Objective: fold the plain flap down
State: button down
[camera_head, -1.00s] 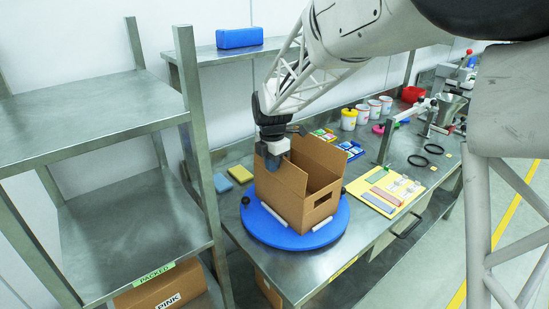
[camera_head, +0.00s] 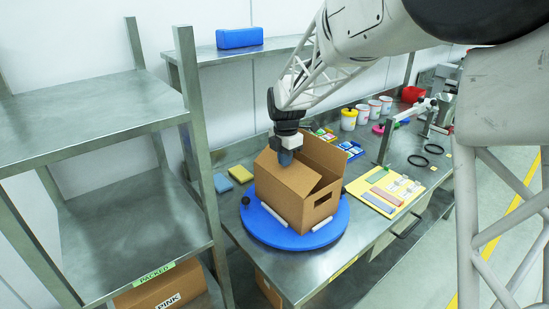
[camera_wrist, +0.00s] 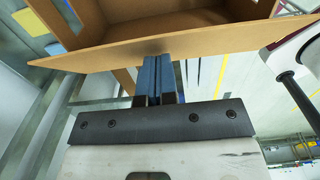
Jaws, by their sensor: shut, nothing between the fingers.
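An open brown cardboard box (camera_head: 316,216) stands on the blue turntable (camera_head: 338,232). Its near-left flap (camera_head: 288,178), with no marking that I can see, leans inward over the opening at a slant. The far flap (camera_head: 327,154) stands up. My gripper (camera_head: 285,160) is shut and empty at the upper edge of the leaning flap. In the wrist view the blue fingertips (camera_wrist: 160,62) are against or very close to the flap (camera_wrist: 200,45); firm contact is hard to tell. Part of the box's inside is hidden.
White stops on the turntable hold the box's foot. A yellow board (camera_head: 383,190) with small items lies to the right, cups (camera_head: 362,112) stand behind. A metal shelf (camera_head: 95,125) stands left. Blue and yellow sponges (camera_head: 223,183) lie left of the box.

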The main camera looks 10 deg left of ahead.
aim_at(290, 166)
jog(key=shift+w+d, duration=0.3)
dwell(0.4)
jog(key=shift+w+d+f, duration=0.3)
jog(key=shift+f, duration=0.15)
jog(key=shift+w+d+f, duration=0.25)
jog(key=shift+f, duration=0.2)
jog(key=shift+f, duration=0.95)
jog(key=shift+r, duration=4.05)
